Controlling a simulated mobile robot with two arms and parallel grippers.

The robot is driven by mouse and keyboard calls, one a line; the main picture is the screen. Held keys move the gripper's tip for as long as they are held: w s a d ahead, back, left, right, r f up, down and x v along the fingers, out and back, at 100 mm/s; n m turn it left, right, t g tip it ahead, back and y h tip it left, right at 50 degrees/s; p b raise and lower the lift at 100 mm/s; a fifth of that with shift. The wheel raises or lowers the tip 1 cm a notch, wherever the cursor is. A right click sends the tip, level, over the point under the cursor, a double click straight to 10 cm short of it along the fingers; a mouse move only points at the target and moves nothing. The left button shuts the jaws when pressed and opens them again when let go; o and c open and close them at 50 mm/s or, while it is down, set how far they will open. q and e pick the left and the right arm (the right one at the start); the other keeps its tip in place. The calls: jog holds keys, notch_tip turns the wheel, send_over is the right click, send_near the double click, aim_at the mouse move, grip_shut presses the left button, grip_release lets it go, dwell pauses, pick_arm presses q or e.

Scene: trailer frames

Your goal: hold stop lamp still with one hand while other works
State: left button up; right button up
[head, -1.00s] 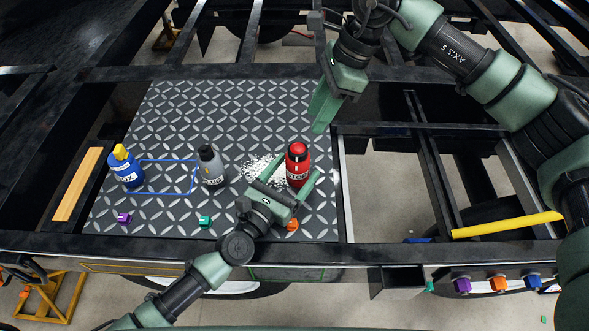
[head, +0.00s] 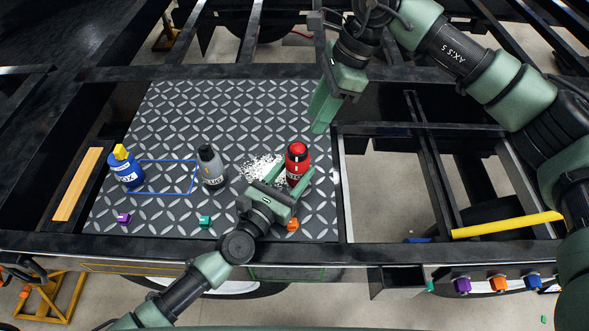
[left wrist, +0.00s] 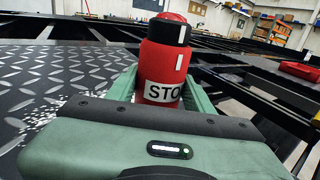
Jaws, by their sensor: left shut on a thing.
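The stop lamp (head: 297,163) is a red, bottle-shaped thing with a black band and a white label, upright on the tread plate (head: 225,115). In the left wrist view the lamp (left wrist: 163,65) stands between the green fingers, its label partly reading "STO". My left gripper (head: 290,176) is shut on its lower body, one finger on each side. My right gripper (head: 322,108) hangs near the plate's back right corner, away from the lamp. Its fingers overlap in the head view, so its opening is unclear.
White granules (head: 258,168) lie left of the lamp. A grey bottle (head: 210,165) and a blue, yellow-capped bottle (head: 126,168) stand further left, by a blue outlined rectangle. Small purple (head: 124,218), teal (head: 205,221) and orange (head: 292,224) pieces lie along the front. Open frame gaps lie right.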

aim_at(297, 146)
jog(key=o, duration=0.7)
jog(key=shift+a+r, duration=0.15)
jog(key=shift+a, duration=0.1)
pick_arm(q)
jog(key=shift+a, duration=0.1)
pick_arm(e)
jog(key=a+r+n+h, duration=0.3)
jog(key=a+h, duration=0.1)
jog(key=shift+t, duration=0.3)
jog(key=f, duration=1.2)
jog(key=shift+s+d, duration=0.2)
jog(key=shift+s, duration=0.1)
jog(key=c, duration=1.4)
jog(key=n, duration=1.3)
jog(key=o, duration=1.4)
